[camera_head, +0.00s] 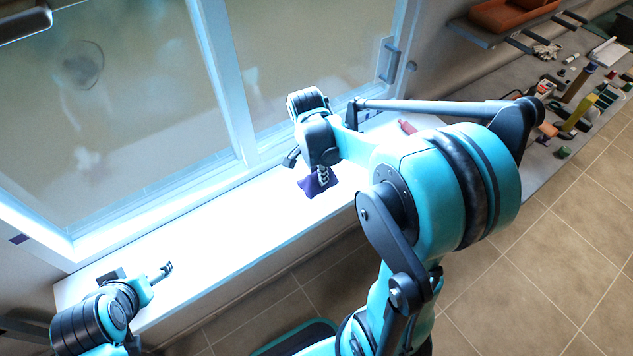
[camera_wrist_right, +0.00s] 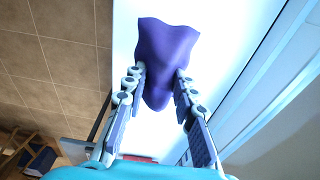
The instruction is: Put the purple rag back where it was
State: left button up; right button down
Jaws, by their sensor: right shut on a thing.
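The purple rag (camera_head: 318,183) is at my right gripper (camera_head: 322,174), over the bright white window sill (camera_head: 215,220). In the right wrist view the rag (camera_wrist_right: 165,50) is pinched between the two fingers of my right gripper (camera_wrist_right: 160,85), which is shut on it. Part of the rag spreads beyond the fingertips and a fold bulges between them. I cannot tell whether the rag touches the sill. My left gripper (camera_head: 166,270) is at the lower left, over the near left end of the sill, with no object seen in it; its finger gap is too small to judge.
The window (camera_head: 130,110) runs along the back of the sill. A cluttered shelf with bottles (camera_head: 578,84) and tools is at the upper right. The sill between my grippers is clear.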

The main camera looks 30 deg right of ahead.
aim_at(316, 180)
jog(key=shift+w+f, duration=0.45)
notch_tip(316, 180, down, 3)
jog(key=shift+f+b, duration=0.2)
jog(key=shift+b, duration=0.5)
jog(key=shift+f, duration=0.15)
jog(key=shift+a, duration=0.1)
jog(key=shift+f, duration=0.2)
jog(key=c, duration=1.2)
grip_release()
jog(key=shift+r, duration=0.15)
